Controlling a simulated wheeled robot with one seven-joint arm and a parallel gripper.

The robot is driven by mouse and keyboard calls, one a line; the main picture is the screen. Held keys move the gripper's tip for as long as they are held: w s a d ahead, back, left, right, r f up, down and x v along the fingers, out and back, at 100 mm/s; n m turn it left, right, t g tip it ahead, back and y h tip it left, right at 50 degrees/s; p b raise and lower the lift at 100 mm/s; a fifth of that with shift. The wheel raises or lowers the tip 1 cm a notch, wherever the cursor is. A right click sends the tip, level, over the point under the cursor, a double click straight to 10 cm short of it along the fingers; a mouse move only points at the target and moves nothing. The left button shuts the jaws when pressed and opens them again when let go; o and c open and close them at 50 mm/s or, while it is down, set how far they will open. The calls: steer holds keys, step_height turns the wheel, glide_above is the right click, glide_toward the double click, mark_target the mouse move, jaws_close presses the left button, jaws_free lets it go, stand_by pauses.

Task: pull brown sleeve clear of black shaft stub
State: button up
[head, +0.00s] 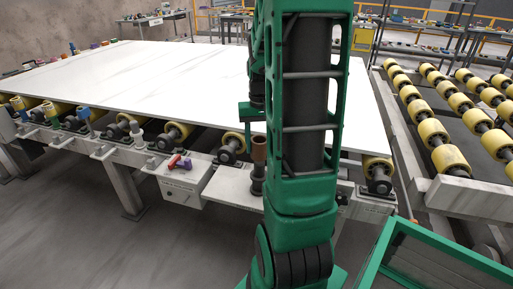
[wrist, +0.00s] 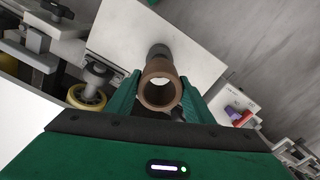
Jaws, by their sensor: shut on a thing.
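The brown sleeve (head: 259,148) shows in the head view just left of my arm, upright and in line above the black shaft stub (head: 257,180). In the wrist view the sleeve (wrist: 160,103) is a brown ring seen end-on, with a light patch showing through its bore. My gripper (wrist: 160,80) is shut on it, one green finger on each side. A dark part of the stub (wrist: 158,50) shows beyond the sleeve's upper edge. I cannot tell whether the sleeve's lower end touches the stub. My arm hides much of the gripper in the head view.
A pale plate (head: 232,187) lies under the stub. A grey box (head: 182,190) with red and purple handles (head: 180,163) is to its left. The large white slab (head: 150,80) lies behind on yellow rollers. A green-framed bin (head: 440,255) stands at lower right.

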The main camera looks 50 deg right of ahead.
steer(key=shift+r, duration=2.4)
